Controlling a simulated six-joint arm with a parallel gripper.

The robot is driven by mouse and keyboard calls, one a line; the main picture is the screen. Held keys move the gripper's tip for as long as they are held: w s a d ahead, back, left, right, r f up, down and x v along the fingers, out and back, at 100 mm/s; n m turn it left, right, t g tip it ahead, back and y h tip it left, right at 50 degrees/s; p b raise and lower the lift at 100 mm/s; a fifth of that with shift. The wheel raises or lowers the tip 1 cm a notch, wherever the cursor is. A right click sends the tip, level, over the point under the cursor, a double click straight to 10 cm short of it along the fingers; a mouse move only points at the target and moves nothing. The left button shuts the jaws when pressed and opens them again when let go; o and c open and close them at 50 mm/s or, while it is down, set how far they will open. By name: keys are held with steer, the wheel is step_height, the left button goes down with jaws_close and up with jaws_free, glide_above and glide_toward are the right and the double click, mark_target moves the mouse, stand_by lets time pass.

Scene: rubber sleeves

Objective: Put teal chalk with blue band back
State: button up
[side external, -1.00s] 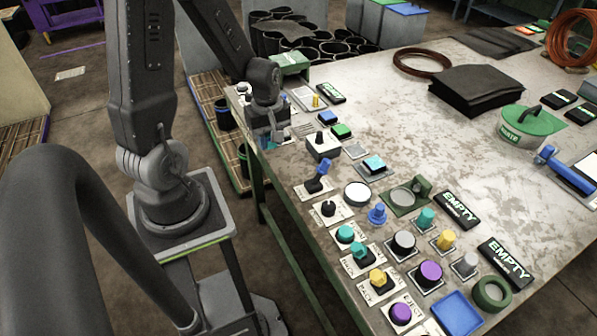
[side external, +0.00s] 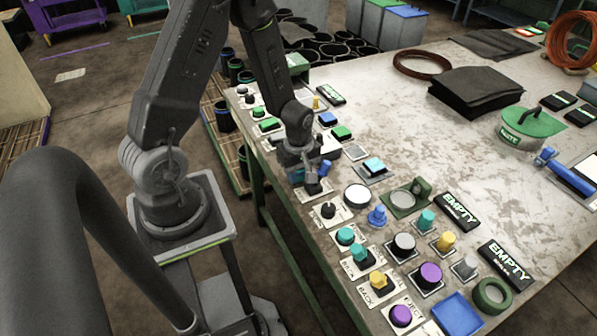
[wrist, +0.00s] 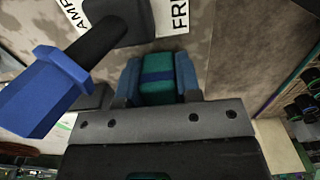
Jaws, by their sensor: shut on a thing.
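The teal chalk with a blue band (wrist: 157,82) is between the two blue fingertips of my gripper (wrist: 158,76) in the wrist view. The gripper is shut on it, and the blue band runs across its middle. In the side view my gripper (side external: 298,172) is low over the near left edge of the table, beside the lever with the blue handle (side external: 325,168). The chalk is mostly hidden by the gripper there. I cannot tell whether it touches the table.
The blue lever handle (wrist: 45,92) stands up close to the left of my gripper in the wrist view. Switches and coloured knobs line the near edge, such as a black knob (side external: 328,210) and a white disc (side external: 357,195).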

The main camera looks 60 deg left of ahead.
steer(key=o, duration=0.8)
steer(key=shift+f, duration=0.15)
steer(key=shift+o, duration=0.2)
step_height(320, 180, up, 12)
steer(key=shift+f, duration=0.25)
steer(key=s+d+r+m+t, duration=0.2)
steer(key=s+d+r+m, duration=0.3)
steer(key=r+m, duration=0.4)
steer(key=s+d+r+m+t, duration=0.3)
steer(key=d+r+m, duration=0.3)
steer(key=r+m, duration=0.3)
steer(key=shift+s+t, duration=0.3)
steer(key=shift+s, duration=0.55)
steer(key=shift+r, duration=0.1)
